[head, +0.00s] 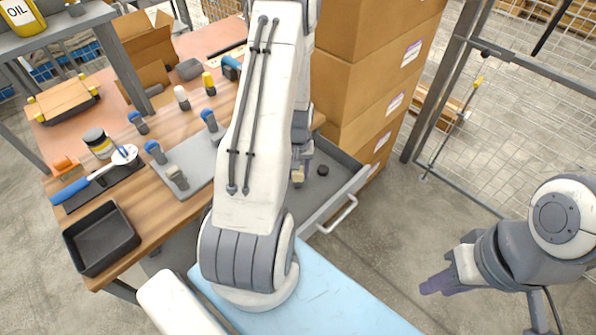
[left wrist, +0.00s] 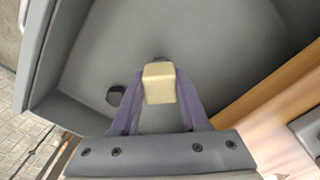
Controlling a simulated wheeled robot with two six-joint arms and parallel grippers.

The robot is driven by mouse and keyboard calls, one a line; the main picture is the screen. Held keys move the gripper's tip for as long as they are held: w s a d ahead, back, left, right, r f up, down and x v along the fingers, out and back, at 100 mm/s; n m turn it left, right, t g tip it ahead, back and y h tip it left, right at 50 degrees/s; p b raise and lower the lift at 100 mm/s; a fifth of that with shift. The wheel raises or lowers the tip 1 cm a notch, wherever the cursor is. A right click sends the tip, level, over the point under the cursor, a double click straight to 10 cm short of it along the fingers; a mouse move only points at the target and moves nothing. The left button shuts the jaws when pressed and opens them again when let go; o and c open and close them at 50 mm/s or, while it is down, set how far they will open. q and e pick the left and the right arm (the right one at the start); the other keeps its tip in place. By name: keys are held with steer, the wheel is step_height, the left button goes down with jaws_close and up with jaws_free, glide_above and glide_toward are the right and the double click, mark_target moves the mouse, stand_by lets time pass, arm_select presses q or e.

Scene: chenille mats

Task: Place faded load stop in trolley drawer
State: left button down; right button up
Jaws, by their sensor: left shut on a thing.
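The faded load stop (left wrist: 159,84), with a pale beige block-shaped top, is between the purple fingers of my left gripper (left wrist: 158,95) in the left wrist view. That gripper is shut on it. In the head view the load stop (head: 298,174) shows below my left gripper (head: 300,160), over the open grey trolley drawer (head: 345,196). The drawer floor also fills the left wrist view (left wrist: 215,60). I cannot tell whether the load stop touches the floor. My right gripper (head: 438,284) is away at the lower right, with nothing visible in it; its finger gap is unclear.
A small dark round piece (head: 323,170) lies in the drawer. Stacked cardboard boxes (head: 365,75) stand behind it. The wooden bench at left holds a grey rack (head: 200,160) with blue-topped and beige-topped pieces, a black bin (head: 101,238) and a blue-handled tool (head: 70,191).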

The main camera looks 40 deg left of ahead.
arm_select(q)
steer(key=shift+f, duration=0.15)
steer(key=shift+c, duration=2)
jaws_free()
step_height(320, 180, up, 12)
steer(key=b, duration=0.1)
steer(key=shift+r, duration=0.2)
